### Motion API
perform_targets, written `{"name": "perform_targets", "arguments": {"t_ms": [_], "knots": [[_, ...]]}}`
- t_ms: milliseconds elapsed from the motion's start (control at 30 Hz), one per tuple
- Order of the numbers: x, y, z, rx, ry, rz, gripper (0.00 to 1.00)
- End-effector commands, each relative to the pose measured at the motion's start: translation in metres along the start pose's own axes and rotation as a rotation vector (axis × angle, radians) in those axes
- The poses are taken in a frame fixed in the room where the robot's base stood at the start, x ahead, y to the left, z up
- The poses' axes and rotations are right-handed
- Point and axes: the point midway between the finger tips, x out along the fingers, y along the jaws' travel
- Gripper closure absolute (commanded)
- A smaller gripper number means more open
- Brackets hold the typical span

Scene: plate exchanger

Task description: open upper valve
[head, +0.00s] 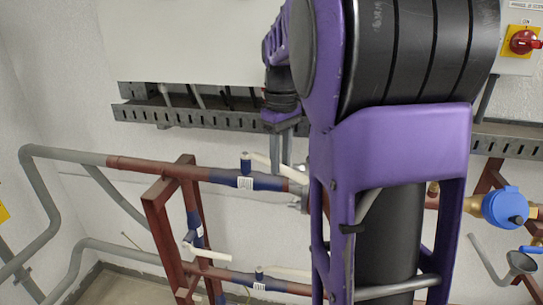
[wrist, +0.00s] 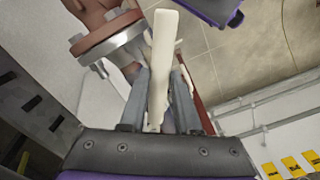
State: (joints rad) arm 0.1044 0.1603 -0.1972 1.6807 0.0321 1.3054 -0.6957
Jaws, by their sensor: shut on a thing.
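The upper valve (head: 246,165) sits on the blue section of the upper red pipe. Its pale lever (head: 261,158) runs to the right from the blue stem, roughly along the pipe. My gripper (head: 283,160) comes down from above on the lever, with a finger on either side of it. In the wrist view the pale lever (wrist: 166,45) stands between the two grey fingers of my gripper (wrist: 160,85), which is shut on it. The lever sticks out past the fingertips. My arm hides part of the pipe to the right.
A bolted flange (wrist: 107,42) is close to the left finger in the wrist view. A second valve (head: 195,240) and a lower valve (head: 260,278) have pale levers below. A red frame (head: 160,215) stands left. A cable tray (head: 190,115) runs along the wall above.

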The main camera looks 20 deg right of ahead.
Motion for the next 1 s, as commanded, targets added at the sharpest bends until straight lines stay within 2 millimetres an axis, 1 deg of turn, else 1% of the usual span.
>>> {"name": "perform_targets", "arguments": {"t_ms": [33,200,600,633,767,800,1000], "knots": [[-0.0015,0.0033,0.0005,-0.010,0.000,0.003,1.00],[-0.0012,0.0060,0.0001,-0.036,0.002,0.004,1.00],[-0.0010,0.0065,-0.0004,-0.040,0.003,0.004,1.00],[-0.0010,0.0065,-0.0004,-0.039,0.004,0.004,0.66],[-0.0009,0.0061,-0.0005,-0.040,0.003,0.003,0.42],[-0.0008,0.0059,-0.0005,-0.040,0.003,0.003,0.39],[-0.0004,0.0054,-0.0005,-0.041,0.002,0.002,0.39]]}}
